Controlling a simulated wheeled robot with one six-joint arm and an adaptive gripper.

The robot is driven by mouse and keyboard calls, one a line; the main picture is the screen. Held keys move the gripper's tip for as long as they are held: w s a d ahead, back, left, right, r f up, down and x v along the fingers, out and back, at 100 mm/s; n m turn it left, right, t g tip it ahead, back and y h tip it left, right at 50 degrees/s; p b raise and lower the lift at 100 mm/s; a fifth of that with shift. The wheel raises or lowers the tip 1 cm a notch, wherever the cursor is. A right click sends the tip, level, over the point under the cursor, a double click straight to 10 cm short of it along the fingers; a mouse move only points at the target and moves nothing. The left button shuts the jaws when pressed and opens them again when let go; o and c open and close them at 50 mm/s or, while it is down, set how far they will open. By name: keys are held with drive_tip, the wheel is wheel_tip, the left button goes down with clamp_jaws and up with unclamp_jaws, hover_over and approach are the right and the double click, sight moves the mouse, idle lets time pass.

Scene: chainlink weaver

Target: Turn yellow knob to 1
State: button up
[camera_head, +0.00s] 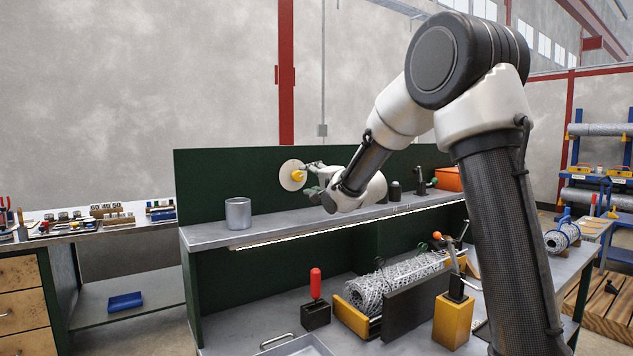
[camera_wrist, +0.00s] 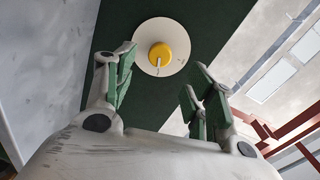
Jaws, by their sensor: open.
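The yellow knob (camera_head: 298,175) sits at the centre of a round pale dial plate (camera_head: 288,170) on the dark green back panel, above the shelf. In the wrist view the knob (camera_wrist: 160,55) is round and yellow with a light pointer mark running down toward its lower edge. The dial plate (camera_wrist: 176,31) surrounds it; no numbers are readable. My gripper (camera_head: 314,178) is open just right of the knob in the head view. In the wrist view my gripper (camera_wrist: 163,80) has its green-padded fingers apart, with the knob beyond and between them. I see no contact.
A grey metal cup (camera_head: 238,214) stands on the shelf (camera_head: 212,239) left of the dial. An orange bin (camera_head: 448,178) and dark small items stand at the shelf's right. A roll of chainlink mesh (camera_head: 375,290) and a red-handled lever (camera_head: 315,285) are below.

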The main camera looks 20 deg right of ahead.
drive_tip(key=v, duration=0.3)
drive_tip(key=s+d+f+n+g+h, duration=0.25)
drive_tip(key=s+d, duration=0.25)
drive_tip(key=s, duration=0.4)
drive_tip(key=s+d+f+n+g+h, duration=0.1)
drive_tip(key=s+d+n+g+h, duration=0.2)
drive_tip(key=s, duration=0.6)
drive_tip(key=s+d+f+n+g, duration=0.1)
drive_tip(key=s+f+n+g, duration=0.1)
drive_tip(key=s, duration=0.7)
drive_tip(key=s+d+f+n+g, duration=0.1)
drive_tip(key=s+f, duration=0.3)
drive_tip(key=s, duration=0.5)
drive_tip(key=s+d+f+n+g, duration=0.1)
drive_tip(key=s+f+n+g, duration=0.2)
drive_tip(key=s, duration=0.7)
drive_tip(key=shift+d+n+g, duration=0.4)
drive_tip(key=shift+n+g, duration=0.15)
